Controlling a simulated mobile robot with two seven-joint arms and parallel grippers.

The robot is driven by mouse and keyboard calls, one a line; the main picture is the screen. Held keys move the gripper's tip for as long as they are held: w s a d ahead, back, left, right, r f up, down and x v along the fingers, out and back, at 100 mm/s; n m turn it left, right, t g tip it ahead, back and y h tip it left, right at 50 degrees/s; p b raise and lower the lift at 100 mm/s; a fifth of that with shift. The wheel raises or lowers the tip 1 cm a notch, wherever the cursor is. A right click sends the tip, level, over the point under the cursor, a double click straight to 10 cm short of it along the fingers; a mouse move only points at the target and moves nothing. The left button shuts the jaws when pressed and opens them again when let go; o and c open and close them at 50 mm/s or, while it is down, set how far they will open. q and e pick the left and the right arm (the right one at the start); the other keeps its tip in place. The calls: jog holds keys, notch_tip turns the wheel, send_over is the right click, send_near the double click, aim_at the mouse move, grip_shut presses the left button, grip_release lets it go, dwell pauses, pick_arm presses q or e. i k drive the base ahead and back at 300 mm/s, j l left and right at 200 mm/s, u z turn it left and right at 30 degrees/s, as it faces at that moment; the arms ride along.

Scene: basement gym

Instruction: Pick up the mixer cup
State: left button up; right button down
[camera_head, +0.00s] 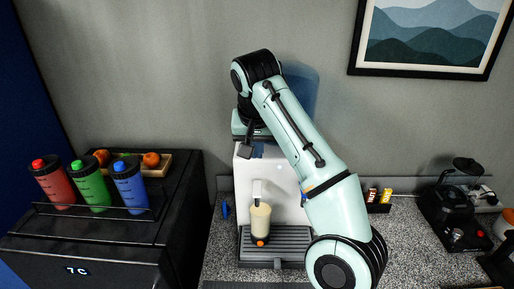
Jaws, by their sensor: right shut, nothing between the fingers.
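The mixer cup (260,221), cream-coloured with a dark base and an orange spot low on its front, stands upright on the grey slatted tray (290,242) of a white dispenser (276,187), under its spout. My right arm comes in from the lower right and crosses in front of the dispenser. My right gripper (243,151) is at the dispenser's top left, above the cup and apart from it. It is shut and empty, partly hidden by its small size and the dark wrist. My left gripper is out of view.
A blue bottle (301,90) tops the dispenser, partly behind my arm. On the left, a black fridge (90,245) carries red (52,184), green (90,187) and blue (130,187) bottles and a fruit tray (156,170). A black machine (452,205) stands right on the speckled counter (405,254).

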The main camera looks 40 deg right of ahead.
aim_at(260, 217)
jog(key=k+j, duration=0.75)
jog(key=j, duration=0.25)
